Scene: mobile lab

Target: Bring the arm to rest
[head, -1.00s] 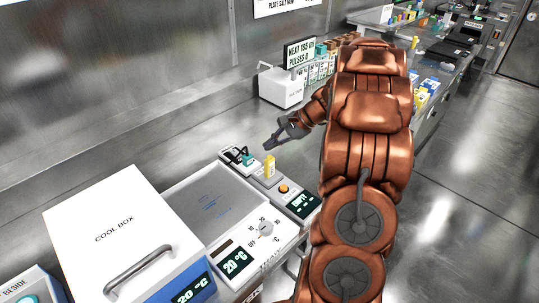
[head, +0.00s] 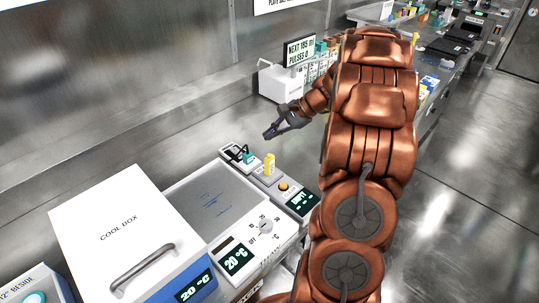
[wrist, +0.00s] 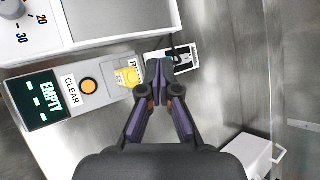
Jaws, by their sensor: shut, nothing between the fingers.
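My gripper (head: 271,133) is shut and empty. In the head view it hangs in the air above the bench, a little behind the small yellow-topped item (head: 269,164). My copper-coloured arm reaches across the right half of that view. In the wrist view the gripper's closed fingertips (wrist: 157,68) show at the middle, just right of the yellow item (wrist: 128,77), apart from it as far as I can tell. The yellow item stands on a grey device (head: 284,187) with an orange button and a dark display.
A white cool box (head: 110,225) with a handle stands at the front left. A hot plate (head: 210,200) with a dial sits beside it. A small rack with a teal item (head: 247,158) is near the gripper. A white machine (head: 281,85) with a sign is farther back.

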